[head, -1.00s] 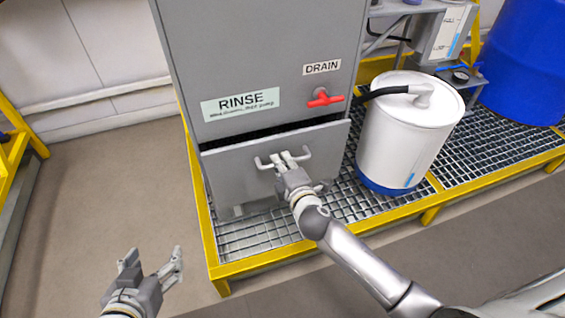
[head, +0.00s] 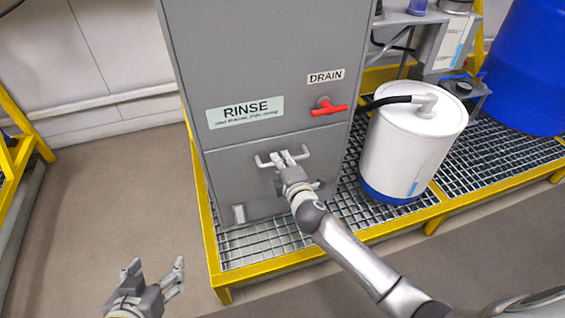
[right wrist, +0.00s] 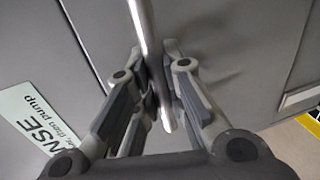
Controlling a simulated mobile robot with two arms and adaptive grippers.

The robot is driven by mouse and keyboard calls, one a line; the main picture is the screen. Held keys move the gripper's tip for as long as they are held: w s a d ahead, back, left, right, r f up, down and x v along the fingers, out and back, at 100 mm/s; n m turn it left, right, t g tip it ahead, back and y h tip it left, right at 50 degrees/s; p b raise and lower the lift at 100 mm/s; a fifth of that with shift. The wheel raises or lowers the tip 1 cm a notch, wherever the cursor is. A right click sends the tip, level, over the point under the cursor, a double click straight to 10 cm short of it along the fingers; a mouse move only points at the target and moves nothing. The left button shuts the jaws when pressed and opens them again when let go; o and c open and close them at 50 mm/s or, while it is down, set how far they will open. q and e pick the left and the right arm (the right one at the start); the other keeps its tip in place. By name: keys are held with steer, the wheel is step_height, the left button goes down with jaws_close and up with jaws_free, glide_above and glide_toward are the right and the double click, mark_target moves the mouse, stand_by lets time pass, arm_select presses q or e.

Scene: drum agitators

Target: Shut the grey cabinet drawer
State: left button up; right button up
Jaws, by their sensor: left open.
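The grey cabinet (head: 265,65) has a drawer (head: 225,178) at its bottom. The drawer front sits flush with the cabinet face, with only a thin seam along its top edge. A light bar handle (head: 265,161) crosses the upper part of the front. My right gripper (head: 287,158) is at the handle, its fingers on either side of the bar. In the right wrist view the handle bar (right wrist: 143,30) runs between the two fingers (right wrist: 155,85), which close on it. My left gripper (head: 156,268) is open and empty over the floor at the lower left.
A red drain valve (head: 328,107) sticks out above the drawer. A white drum (head: 405,155) with a black hose stands right of the cabinet, and a blue drum (head: 525,75) behind it. The yellow-edged grating (head: 270,260) lies below. The floor at left is clear.

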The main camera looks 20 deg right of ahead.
steer(key=o, duration=0.5)
steer(key=shift+w, duration=0.25)
steer(key=shift+s, duration=0.1)
steer(key=v, duration=1.2)
